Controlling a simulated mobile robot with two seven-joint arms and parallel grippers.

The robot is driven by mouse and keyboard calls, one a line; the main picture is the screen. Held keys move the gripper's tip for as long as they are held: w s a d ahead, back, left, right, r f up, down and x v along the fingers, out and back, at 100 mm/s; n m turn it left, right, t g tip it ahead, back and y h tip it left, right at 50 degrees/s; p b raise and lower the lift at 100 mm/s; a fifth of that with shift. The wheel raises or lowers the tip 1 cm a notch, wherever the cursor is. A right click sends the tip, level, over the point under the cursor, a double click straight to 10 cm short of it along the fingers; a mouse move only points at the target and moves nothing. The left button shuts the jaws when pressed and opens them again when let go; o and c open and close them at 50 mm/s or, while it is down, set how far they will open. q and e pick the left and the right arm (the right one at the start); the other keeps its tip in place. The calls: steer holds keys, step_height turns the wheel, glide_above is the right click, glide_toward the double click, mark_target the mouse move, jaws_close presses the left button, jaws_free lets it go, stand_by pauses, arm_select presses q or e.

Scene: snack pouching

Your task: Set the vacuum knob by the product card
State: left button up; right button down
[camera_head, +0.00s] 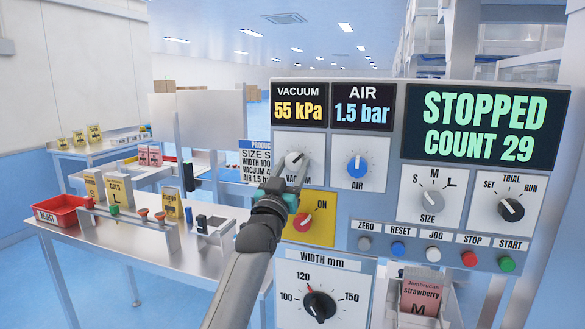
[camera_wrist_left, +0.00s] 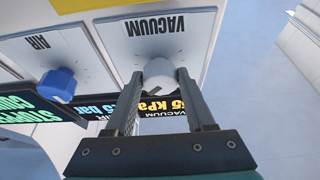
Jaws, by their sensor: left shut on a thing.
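The white vacuum knob (camera_head: 294,158) sits on its plate under the yellow VACUUM display (camera_head: 299,104), which reads 55 kPa. My left gripper (camera_head: 299,171) is at the knob; in the left wrist view its two fingers (camera_wrist_left: 158,90) are on either side of the knob (camera_wrist_left: 158,69), shut on it. The product card (camera_head: 256,150) is left of the panel. Its right part is hidden; SIZE S, WIDTH 100, a cut-off VACUUM line and AIR 1.5 can be made out. My right gripper is not in view.
The blue AIR knob (camera_head: 357,166) is close on the right, its display (camera_head: 362,105) reading 1.5 bar. The large screen (camera_head: 483,126) reads STOPPED, COUNT 29. A table with a red tray (camera_head: 62,211) stands left.

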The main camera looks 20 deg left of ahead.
arm_select(q)
jaws_close()
steer(key=n+y+p, duration=0.2)
steer(key=n+p, duration=0.1)
steer(key=n, duration=0.1)
steer(key=shift+d+r+p, duration=0.15)
steer(key=shift+p, duration=0.25)
steer(key=shift+d+n+g+y+p, duration=0.1)
steer(key=shift+n+g+y+p, duration=0.15)
steer(key=shift+n+y+p, duration=0.7)
steer(key=shift+n+g+y+p, duration=0.3)
steer(key=shift+n+p, duration=0.25)
steer(key=shift+n, duration=0.8)
steer(key=o, duration=1)
jaws_free()
steer(key=shift+s+f, duration=0.1)
steer(key=shift+f, duration=0.15)
